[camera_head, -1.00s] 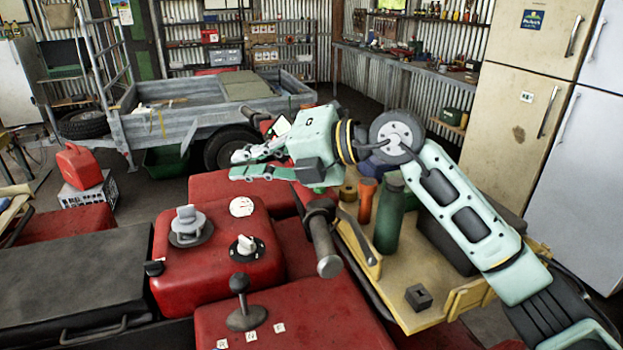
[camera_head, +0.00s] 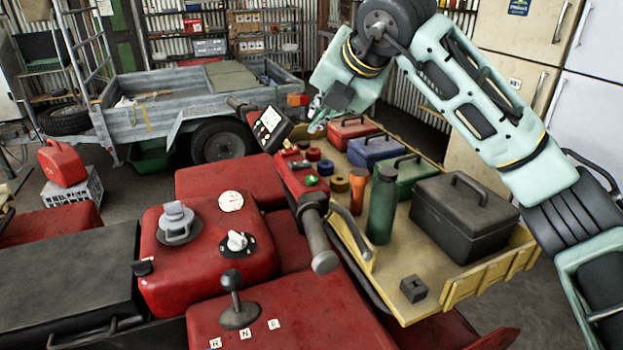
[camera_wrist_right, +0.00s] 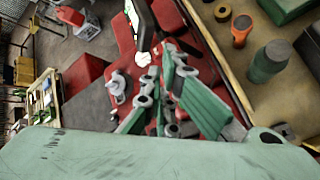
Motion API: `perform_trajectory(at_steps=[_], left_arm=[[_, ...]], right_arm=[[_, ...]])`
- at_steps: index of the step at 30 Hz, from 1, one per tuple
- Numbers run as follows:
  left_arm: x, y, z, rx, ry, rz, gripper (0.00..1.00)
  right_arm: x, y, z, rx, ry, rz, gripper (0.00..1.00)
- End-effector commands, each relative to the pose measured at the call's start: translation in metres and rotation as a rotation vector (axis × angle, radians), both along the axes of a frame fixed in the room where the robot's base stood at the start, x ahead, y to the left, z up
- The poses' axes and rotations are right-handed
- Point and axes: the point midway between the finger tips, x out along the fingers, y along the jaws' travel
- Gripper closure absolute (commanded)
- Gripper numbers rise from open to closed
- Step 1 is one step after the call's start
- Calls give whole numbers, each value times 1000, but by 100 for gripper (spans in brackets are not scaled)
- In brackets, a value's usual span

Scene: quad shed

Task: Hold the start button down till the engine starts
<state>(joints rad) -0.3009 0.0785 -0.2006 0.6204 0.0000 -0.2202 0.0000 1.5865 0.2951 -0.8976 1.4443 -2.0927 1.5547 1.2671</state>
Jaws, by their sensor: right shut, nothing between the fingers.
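The quad's red control housing (camera_head: 296,178) sits on the handlebar beside the black grip (camera_head: 318,238). A green button (camera_head: 311,180) and small red controls show on it; which is the start button I cannot read. A lit display (camera_head: 268,124) stands at the housing's far end. My right gripper (camera_head: 316,124) is above and beyond the housing, apart from the green button, its fingers partly hidden by its own wrist. In the right wrist view, the right gripper's fingers (camera_wrist_right: 172,62) are shut and empty, with red quad bodywork behind them. My left gripper is out of view.
A yellow tray (camera_head: 455,300) right of the handlebar carries a dark toolbox (camera_head: 465,220), a green flask (camera_head: 382,208), an orange torch (camera_head: 358,190) and smaller cases. The red tank (camera_head: 205,275) with cap and knob and a gear lever (camera_head: 235,300) stand nearer. A trailer (camera_head: 180,105) is behind.

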Motion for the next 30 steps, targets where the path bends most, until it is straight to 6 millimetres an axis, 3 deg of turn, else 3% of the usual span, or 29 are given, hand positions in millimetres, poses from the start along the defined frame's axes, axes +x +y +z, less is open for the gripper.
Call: perform_trajectory(at_steps=[18,30], left_arm=[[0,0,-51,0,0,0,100],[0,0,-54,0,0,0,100]], right_arm=[[0,0,-79,1,0,1,100],[0,0,-83,1,0,1,100]])
